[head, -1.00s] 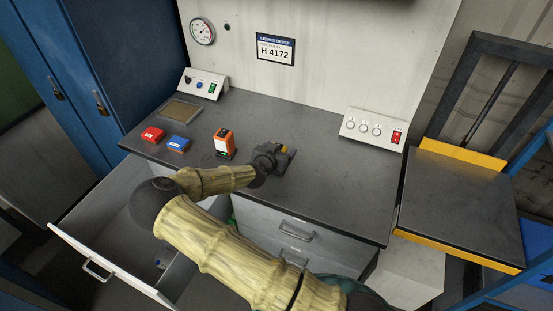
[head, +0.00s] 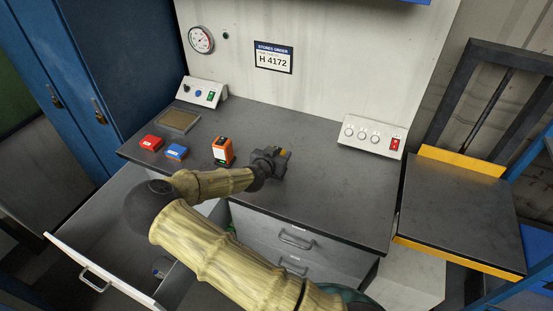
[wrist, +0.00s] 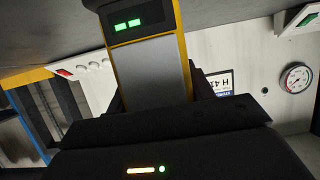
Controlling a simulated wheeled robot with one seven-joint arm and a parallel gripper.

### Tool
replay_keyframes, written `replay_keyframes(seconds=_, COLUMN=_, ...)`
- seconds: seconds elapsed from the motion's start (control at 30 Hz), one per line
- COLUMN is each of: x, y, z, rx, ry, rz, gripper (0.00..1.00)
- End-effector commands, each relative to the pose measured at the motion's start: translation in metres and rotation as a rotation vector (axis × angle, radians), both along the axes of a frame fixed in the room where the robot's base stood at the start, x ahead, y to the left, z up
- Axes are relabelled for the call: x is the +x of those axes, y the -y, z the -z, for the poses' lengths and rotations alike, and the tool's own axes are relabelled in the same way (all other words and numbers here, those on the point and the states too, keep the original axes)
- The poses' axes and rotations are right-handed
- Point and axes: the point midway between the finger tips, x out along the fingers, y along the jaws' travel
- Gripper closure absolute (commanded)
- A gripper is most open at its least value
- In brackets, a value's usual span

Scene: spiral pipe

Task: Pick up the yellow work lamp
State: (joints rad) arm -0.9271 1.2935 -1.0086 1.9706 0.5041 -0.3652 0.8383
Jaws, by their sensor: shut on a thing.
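The yellow work lamp (wrist: 149,68) has yellow sides, a grey face and a dark panel with two green lights. In the wrist view it stands between the dark fingers of my gripper, and its far end runs out of the top of the picture. My gripper (head: 279,160) is shut on it over the grey worktop (head: 320,190). In the head view only small yellow bits of the lamp (head: 282,151) show, the rest hidden by the gripper. I cannot tell whether the lamp touches the worktop.
An orange device (head: 222,151) stands left of my gripper. A blue box (head: 176,152) and a red box (head: 151,142) lie farther left. A switch box (head: 372,135) stands at the back right. An open drawer (head: 105,265) juts out at front left. The worktop's right side is clear.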

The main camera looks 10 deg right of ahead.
Motion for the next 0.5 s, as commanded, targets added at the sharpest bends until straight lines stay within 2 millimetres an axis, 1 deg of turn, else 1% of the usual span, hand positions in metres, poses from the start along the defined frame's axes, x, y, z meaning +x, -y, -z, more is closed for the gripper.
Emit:
replay_keyframes(seconds=0.1, x=0.001, y=0.000, z=-0.021, rx=0.004, ry=0.008, rz=0.000, gripper=0.79)
replay_keyframes(seconds=0.3, x=0.001, y=0.000, z=-0.056, rx=0.004, ry=0.006, rz=0.000, gripper=0.79)
replay_keyframes(seconds=0.4, x=0.001, y=-0.001, z=-0.070, rx=0.003, ry=0.006, rz=-0.001, gripper=0.79)
replay_keyframes(seconds=0.5, x=0.001, y=0.000, z=-0.078, rx=0.002, ry=0.005, rz=0.000, gripper=0.79)
